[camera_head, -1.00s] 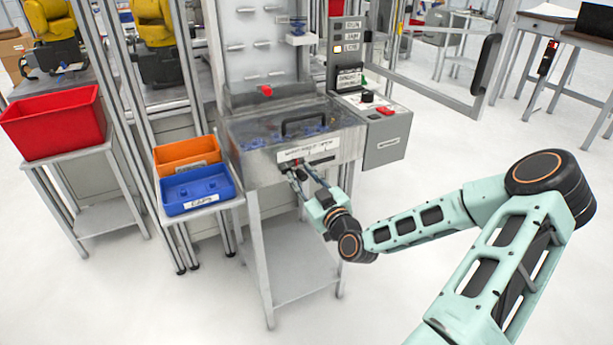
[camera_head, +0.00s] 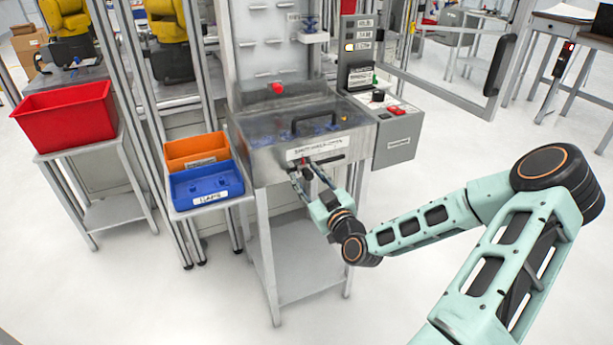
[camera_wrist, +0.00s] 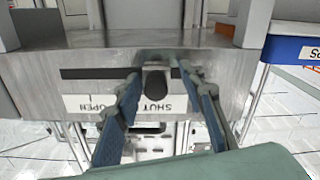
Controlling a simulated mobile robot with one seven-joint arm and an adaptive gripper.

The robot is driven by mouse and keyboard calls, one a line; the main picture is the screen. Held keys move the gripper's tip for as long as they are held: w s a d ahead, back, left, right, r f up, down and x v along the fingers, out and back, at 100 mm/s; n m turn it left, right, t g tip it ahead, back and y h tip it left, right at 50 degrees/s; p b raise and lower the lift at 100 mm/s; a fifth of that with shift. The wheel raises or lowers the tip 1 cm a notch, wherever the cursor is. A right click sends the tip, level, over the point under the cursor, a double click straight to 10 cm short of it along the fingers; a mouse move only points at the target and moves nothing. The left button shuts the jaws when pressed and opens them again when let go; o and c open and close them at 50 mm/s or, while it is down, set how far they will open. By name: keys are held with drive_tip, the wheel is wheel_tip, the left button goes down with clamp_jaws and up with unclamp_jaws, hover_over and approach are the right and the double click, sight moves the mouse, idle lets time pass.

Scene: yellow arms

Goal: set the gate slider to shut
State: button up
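The gate slider is a dark rounded knob (camera_wrist: 155,80) in a horizontal dark slot on a grey metal front panel (camera_wrist: 100,60) in the wrist view. In the head view my gripper (camera_head: 313,172) reaches the front of the metal box (camera_head: 270,165), where the knob is too small to make out.
A control box (camera_head: 400,140) with a red button is attached right of the metal box. Blue (camera_head: 205,188) and orange (camera_head: 195,148) bins stand on a small table to the left, and a red bin (camera_head: 65,115) stands farther left. The floor at right is clear around my arm.

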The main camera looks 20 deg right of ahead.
drive_tip(key=s, duration=0.7)
drive_tip(key=shift+d, duration=0.15)
